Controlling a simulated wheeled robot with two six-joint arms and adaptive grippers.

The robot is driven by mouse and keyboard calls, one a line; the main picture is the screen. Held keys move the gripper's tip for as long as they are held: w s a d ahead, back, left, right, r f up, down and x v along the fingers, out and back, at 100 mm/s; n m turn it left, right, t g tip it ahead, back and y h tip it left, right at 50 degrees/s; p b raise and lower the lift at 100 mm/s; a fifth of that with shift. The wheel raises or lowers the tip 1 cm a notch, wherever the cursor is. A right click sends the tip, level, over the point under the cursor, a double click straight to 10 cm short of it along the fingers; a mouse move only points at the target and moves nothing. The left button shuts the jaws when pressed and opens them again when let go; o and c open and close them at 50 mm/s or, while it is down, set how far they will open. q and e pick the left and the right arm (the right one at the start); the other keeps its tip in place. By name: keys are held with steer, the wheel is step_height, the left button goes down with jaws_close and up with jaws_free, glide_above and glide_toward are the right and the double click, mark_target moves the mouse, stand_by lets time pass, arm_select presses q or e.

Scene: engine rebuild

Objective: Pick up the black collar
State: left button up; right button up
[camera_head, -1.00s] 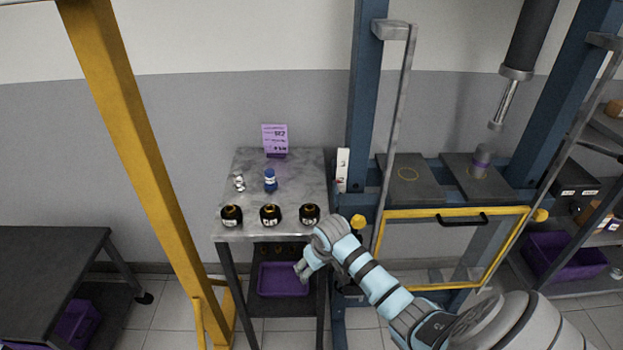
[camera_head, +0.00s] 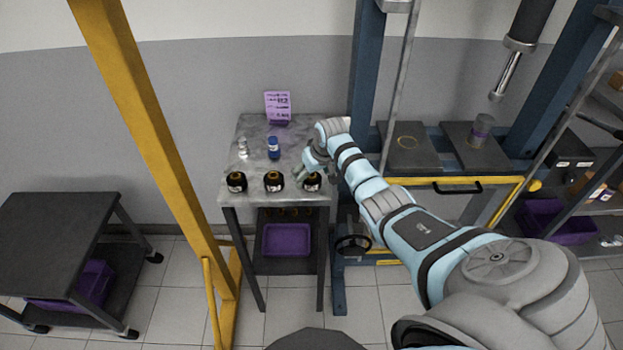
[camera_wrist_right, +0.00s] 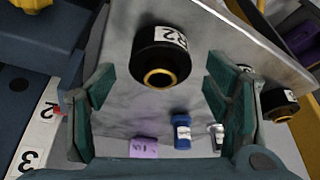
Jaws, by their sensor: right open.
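Three black collars with white labels and brass-coloured bores stand in a row along the front edge of a grey marbled table: a left one (camera_head: 236,182), a middle one (camera_head: 273,181) and a right one (camera_head: 312,183). My right gripper (camera_head: 308,165) is over the table by the right collar and partly covers it. In the right wrist view, that collar (camera_wrist_right: 158,60) lies between the two spread green-padded fingers (camera_wrist_right: 160,82), with gaps on both sides. Another collar (camera_wrist_right: 279,104) shows at the right. My left gripper is out of view.
A blue bottle (camera_head: 273,148), a small silvery item (camera_head: 243,147) and a purple sign (camera_head: 278,107) stand behind the collars. The blue press frame (camera_head: 366,75) rises right of the table. A yellow post (camera_head: 150,130) stands left. A purple bin (camera_head: 286,240) sits below.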

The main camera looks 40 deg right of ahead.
steer(key=shift+x, duration=0.85)
steer(key=shift+r, duration=0.1)
steer(key=c, duration=1.4)
steer(key=shift+w, duration=0.1)
steer(key=shift+c, duration=1.1)
steer(key=shift+r, duration=0.15)
